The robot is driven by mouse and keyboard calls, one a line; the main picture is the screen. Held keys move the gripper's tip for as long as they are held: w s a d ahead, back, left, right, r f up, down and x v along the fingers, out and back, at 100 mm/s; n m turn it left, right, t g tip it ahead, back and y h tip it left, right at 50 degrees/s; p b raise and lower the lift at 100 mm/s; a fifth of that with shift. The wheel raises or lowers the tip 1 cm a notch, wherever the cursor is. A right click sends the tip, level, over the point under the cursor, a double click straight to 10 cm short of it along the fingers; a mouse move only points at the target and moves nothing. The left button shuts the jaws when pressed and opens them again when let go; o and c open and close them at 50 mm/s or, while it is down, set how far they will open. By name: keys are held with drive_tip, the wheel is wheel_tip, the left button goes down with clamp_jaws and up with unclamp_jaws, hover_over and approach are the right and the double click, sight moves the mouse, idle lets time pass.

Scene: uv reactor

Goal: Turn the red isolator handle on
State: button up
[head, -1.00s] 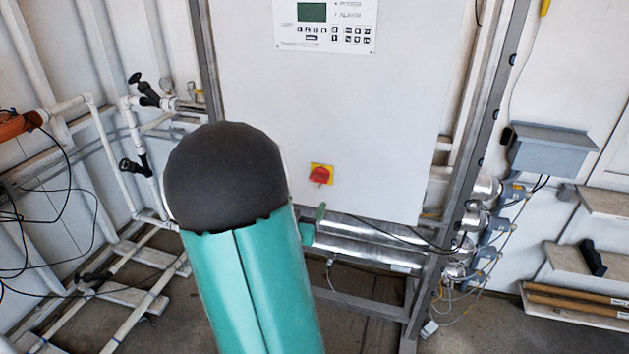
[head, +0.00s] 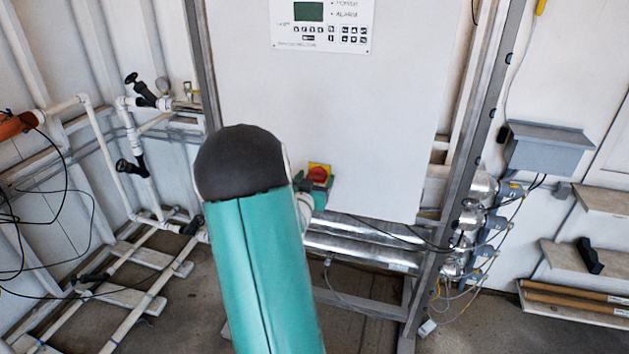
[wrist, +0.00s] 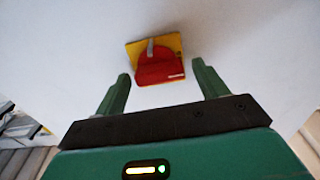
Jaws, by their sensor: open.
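The red isolator handle (head: 318,174) sits on a yellow plate on the front of the white cabinet, low on its panel. In the wrist view the red handle (wrist: 160,70) and its yellow plate (wrist: 173,43) are just beyond my fingertips, with a pale grey bar across the upper middle of the handle. My gripper (wrist: 165,83) is open, with one green finger to each side of the handle's lower end. I see no clear contact. In the head view my arm hides most of my gripper, which shows just below the handle.
The white cabinet (head: 400,120) carries a control panel (head: 322,24) above the handle. Shiny metal tubes (head: 360,257) run below the cabinet. White pipes with black valves (head: 130,166) stand at left. A grey box (head: 548,147) hangs at right.

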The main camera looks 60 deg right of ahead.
drive_tip(key=c, duration=1)
drive_tip(key=shift+o, duration=0.2)
drive_tip(key=shift+m, duration=0.3)
drive_tip(key=m, duration=0.5)
drive_tip(key=shift+s, duration=0.1)
drive_tip(key=m, duration=0.6)
drive_tip(key=shift+s, duration=0.1)
drive_tip(key=shift+m, duration=0.3)
drive_tip(key=o, duration=1)
drive_tip(key=shift+c, duration=0.2)
